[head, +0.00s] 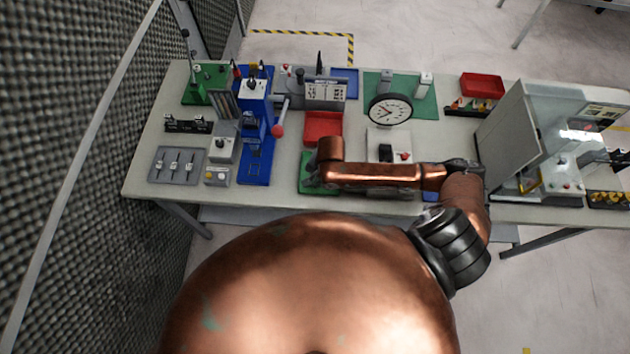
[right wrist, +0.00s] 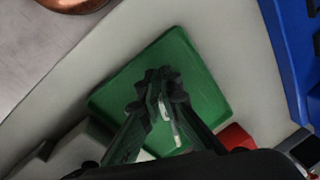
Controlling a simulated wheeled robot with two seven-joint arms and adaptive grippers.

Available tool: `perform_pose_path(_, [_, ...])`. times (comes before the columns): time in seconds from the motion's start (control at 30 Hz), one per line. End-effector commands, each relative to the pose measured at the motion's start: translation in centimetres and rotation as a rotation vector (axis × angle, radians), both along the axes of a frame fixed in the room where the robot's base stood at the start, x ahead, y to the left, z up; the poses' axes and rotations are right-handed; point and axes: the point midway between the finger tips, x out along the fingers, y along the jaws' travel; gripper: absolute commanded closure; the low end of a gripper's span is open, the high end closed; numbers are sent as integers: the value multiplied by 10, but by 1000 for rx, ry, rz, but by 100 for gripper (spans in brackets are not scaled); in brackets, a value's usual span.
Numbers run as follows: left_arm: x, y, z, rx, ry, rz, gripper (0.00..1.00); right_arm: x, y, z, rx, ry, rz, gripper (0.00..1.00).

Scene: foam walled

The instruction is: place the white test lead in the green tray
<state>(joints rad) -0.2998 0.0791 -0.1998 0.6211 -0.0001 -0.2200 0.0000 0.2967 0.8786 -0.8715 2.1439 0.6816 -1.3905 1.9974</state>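The green tray (head: 307,185) lies near the front edge of the workbench, partly covered by my right arm in the head view. In the right wrist view the green tray (right wrist: 205,90) lies under my right gripper (right wrist: 160,86), whose fingers point down over its middle. The fingers are close together with a thin white piece between them, which looks like the white test lead (right wrist: 165,110). Most of it is hidden by the fingers, and I cannot tell whether it touches the tray floor. In the head view the fingertips are hidden behind my wrist. My left gripper is not in view.
A red tray (head: 323,128) stands behind the green tray. A blue press (head: 257,115) with a red-knobbed lever is to the left. A white board (head: 389,143) with a black switch is to the right, and a clear-fronted enclosure (head: 540,150) stands further right.

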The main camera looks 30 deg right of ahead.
Motion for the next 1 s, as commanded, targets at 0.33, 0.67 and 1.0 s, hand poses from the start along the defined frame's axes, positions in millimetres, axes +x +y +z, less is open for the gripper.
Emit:
perform_pose_path(0.33, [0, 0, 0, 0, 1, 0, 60, 0, 0, 0, 0, 0, 0, 78])
perform_pose_path(0.67, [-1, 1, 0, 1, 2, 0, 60, -1, 0, 9, 2, -2, 0, 78])
perform_pose_path(1.0, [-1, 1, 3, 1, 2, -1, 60, -11, -8, 74, 1, -3, 1, 78])
